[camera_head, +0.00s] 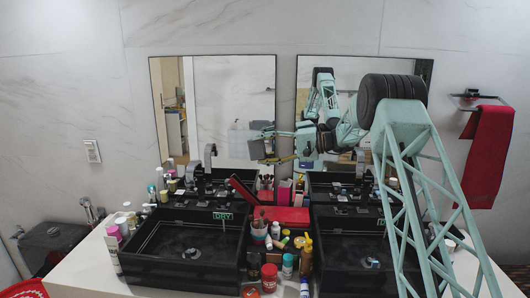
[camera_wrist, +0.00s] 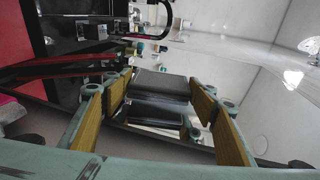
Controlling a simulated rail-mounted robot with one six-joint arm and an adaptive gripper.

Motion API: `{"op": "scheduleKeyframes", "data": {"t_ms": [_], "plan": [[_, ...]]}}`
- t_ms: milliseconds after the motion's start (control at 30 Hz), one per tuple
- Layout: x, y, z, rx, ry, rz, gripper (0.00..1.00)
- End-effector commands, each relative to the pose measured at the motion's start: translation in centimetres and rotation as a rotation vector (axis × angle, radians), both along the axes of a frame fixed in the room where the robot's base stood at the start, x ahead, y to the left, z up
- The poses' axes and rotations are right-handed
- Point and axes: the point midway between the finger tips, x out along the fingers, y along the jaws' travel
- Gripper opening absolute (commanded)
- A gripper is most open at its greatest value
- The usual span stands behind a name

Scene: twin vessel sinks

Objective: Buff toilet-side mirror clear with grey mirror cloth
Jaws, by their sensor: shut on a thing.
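My gripper (camera_head: 268,147) is raised in front of the right part of the left mirror (camera_head: 213,95). In the wrist view its two yellow-padded fingers (camera_wrist: 160,95) are shut on a dark grey folded pad, the grey mirror cloth (camera_wrist: 162,84). A second dark shape right beside it looks like its reflection in the mirror glass. The cloth is close to the glass; I cannot tell if it touches. A dull greyish patch (camera_head: 238,141) shows on the left mirror beside the gripper. The right mirror (camera_head: 345,72) is partly hidden by my arm.
Two black vessel sinks (camera_head: 185,248) stand below, with black taps (camera_head: 208,160). Between them are a red box (camera_head: 290,214), cups and several bottles. More bottles line the left sink. A red towel (camera_head: 487,150) hangs at right. Open air lies left of the gripper.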

Motion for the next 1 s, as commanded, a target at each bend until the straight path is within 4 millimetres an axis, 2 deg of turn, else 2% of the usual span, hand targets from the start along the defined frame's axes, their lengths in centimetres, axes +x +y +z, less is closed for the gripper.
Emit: {"op": "scheduleKeyframes", "data": {"t_ms": [267,767,1000], "plan": [[0.1,1.4,0.0,-0.001,-0.001,0.000,0.43],[0.1,1.7,0.0,0.000,0.000,0.000,0.43],[0.3,2.6,0.0,0.000,-0.001,0.001,0.43]]}}
